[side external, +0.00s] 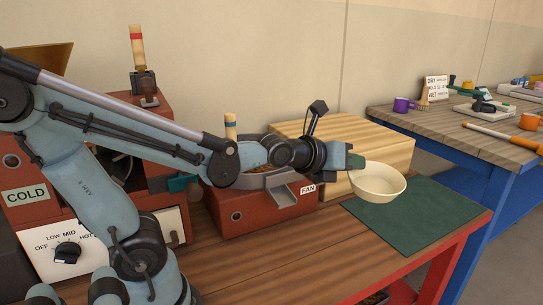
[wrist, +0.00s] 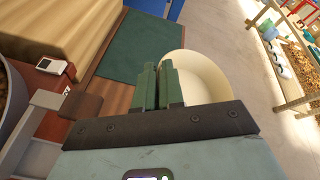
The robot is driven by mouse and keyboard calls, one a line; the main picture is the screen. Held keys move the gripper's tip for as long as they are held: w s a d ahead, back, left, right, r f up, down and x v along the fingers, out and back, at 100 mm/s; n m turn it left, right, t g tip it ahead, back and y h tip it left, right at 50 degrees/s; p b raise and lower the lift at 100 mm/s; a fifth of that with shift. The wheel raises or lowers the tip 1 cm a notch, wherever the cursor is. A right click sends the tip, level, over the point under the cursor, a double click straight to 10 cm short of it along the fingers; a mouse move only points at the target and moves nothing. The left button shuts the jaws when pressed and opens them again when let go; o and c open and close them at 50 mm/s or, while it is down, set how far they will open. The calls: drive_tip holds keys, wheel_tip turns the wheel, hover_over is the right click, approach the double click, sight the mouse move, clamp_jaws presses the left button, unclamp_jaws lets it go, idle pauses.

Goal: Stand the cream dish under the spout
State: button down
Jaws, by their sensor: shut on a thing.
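The cream dish (side external: 378,188) is a round, shallow bowl. My gripper (side external: 355,162) is shut on its near left rim with its green fingers. In the wrist view the fingers (wrist: 158,85) meet the rim, and the dish (wrist: 208,72) lies to their right. The dish looks upright, over or in front of the green mat; I cannot tell its exact height. A grey metal spout (side external: 284,196) juts from the front of the red cooler box (side external: 250,220), left of the dish. Grey metal by the cooler also shows in the wrist view.
The green mat (side external: 425,220) lies bare at the bench's right end. A wooden box (side external: 385,142) stands behind the dish. The red roaster (side external: 30,205) is at the left. The wooden bench top (side external: 310,265) is clear in front of the cooler.

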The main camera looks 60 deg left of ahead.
drive_tip(key=w+a+f+n, duration=0.1)
drive_tip(key=w+a+f, duration=0.1)
drive_tip(key=w+f, duration=0.3)
drive_tip(key=w+a+f+n+y, duration=0.1)
drive_tip(key=w+a+f, duration=0.2)
drive_tip(key=w, duration=0.6)
drive_tip(key=w+a+f+n, duration=0.1)
drive_tip(key=w+a+f, duration=0.1)
drive_tip(key=w+f, duration=0.5)
drive_tip(key=shift+a+f+y, duration=0.15)
drive_tip(key=shift+f+y, duration=0.25)
drive_tip(key=shift+f, duration=0.15)
drive_tip(key=shift+s+a+f, duration=0.2)
drive_tip(key=shift+f, duration=1.7)
drive_tip(key=shift+f, duration=0.1)
drive_tip(key=c, duration=1.3)
unclamp_jaws()
drive_tip(key=shift+o, duration=0.2)
